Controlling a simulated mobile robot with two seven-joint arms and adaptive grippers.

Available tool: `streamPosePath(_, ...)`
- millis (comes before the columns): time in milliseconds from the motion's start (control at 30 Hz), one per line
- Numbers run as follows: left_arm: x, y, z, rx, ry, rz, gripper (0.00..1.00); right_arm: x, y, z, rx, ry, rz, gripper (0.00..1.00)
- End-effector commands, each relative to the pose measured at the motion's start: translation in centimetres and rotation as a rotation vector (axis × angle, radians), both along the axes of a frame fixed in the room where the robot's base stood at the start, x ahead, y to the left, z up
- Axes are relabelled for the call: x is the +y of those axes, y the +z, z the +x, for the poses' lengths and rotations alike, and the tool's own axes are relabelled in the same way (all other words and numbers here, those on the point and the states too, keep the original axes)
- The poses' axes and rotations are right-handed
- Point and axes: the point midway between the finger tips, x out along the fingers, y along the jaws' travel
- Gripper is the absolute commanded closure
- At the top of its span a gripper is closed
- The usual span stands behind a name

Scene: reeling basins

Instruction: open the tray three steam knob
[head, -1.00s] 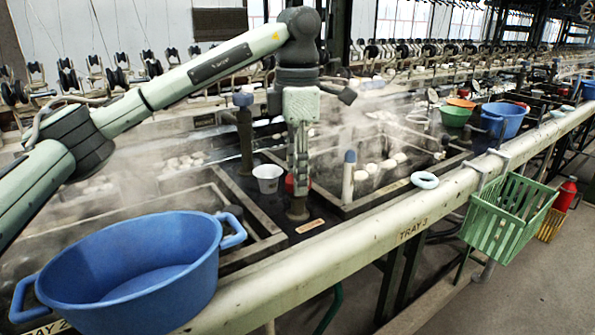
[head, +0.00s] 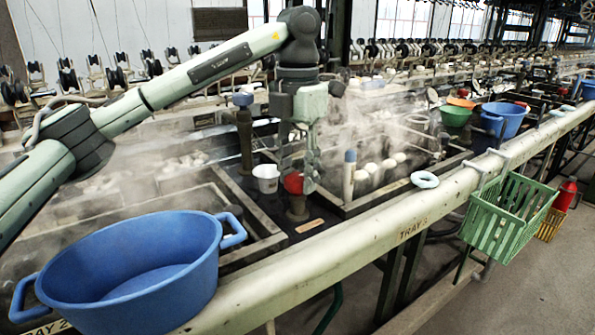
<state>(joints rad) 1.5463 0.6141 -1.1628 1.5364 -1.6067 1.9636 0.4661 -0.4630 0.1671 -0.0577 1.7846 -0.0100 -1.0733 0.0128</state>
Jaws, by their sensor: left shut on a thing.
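The red steam knob (head: 293,183) sits on top of a short dark valve post (head: 297,208), beside a white cup. My left gripper (head: 298,174) comes down from above and is shut on the red knob, with its fingers partly covering it. The "TRAY 3" label (head: 412,228) is on the pale front rail, to the right of the knob. My right gripper is not in view.
A white cup (head: 266,178) stands just left of the knob. A large blue tub (head: 130,270) is at front left. Steam drifts over the basins.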

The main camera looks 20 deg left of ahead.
Motion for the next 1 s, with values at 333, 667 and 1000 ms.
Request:
streamPosePath(333, 0.01, 0.02, 0.0, 0.0, 0.011, 0.0, 0.91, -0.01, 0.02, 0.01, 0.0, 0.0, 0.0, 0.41)
streamPosePath(667, 0.01, 0.02, 0.0, 0.0, 0.01, 0.0, 0.41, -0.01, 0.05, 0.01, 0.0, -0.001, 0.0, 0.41)
streamPosePath(1000, -0.03, 0.75, 0.05, -0.002, 0.01, -0.001, 0.41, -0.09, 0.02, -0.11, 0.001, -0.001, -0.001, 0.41)
